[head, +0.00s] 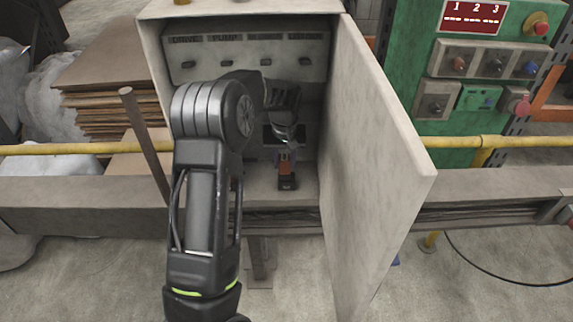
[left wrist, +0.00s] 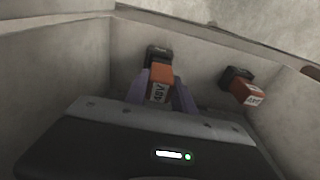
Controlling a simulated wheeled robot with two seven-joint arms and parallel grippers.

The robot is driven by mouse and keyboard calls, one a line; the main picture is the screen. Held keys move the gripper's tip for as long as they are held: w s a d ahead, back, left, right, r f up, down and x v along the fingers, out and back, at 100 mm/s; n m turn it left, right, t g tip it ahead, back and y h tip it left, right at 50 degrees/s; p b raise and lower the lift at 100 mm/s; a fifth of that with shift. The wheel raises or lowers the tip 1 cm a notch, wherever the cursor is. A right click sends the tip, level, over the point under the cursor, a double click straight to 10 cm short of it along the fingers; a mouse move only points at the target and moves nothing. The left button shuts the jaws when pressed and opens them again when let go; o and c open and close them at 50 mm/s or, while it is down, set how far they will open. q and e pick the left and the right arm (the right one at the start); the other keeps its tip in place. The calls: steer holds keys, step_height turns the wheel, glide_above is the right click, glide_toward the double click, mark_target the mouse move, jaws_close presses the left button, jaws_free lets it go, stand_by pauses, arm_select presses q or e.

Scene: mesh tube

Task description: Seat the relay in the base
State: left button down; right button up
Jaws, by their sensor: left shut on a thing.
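An orange relay (left wrist: 161,76) with a white label sits between the fingers of my left gripper (left wrist: 163,98). The gripper is shut on it inside the open grey cabinet. A black base (left wrist: 159,53) is right at the relay's far end in the left wrist view. In the head view the relay (head: 285,166) stands over the black base (head: 287,184) on the cabinet floor. I cannot tell whether the relay is in the base or only touches it. My left gripper (head: 284,143) also shows there, partly behind my arm. My right gripper is not in view.
A second orange relay (left wrist: 247,93) with a black base (left wrist: 238,75) is to the right in the left wrist view. The cabinet door (head: 375,150) stands open on the right. A labelled switch panel (head: 250,55) fills the upper back. Cabinet walls enclose the gripper closely.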

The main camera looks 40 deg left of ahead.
mark_target(286, 168)
arm_select(q)
steer(key=shift+w+d+f, duration=0.1)
steer(key=shift+w, duration=0.35)
steer(key=shift+f+p, duration=0.55)
steer(key=shift+f, duration=1.1)
steer(key=shift+f, duration=0.2)
steer(key=c, duration=1.1)
jaws_free()
steer(key=shift+o, duration=0.2)
steer(key=shift+r, duration=0.1)
steer(key=r, duration=0.5)
steer(key=r+b, duration=0.1)
steer(key=r, duration=0.1)
steer(key=shift+s+d+r, duration=0.2)
steer(key=shift+s+r, duration=0.15)
steer(key=shift+s, duration=0.05)
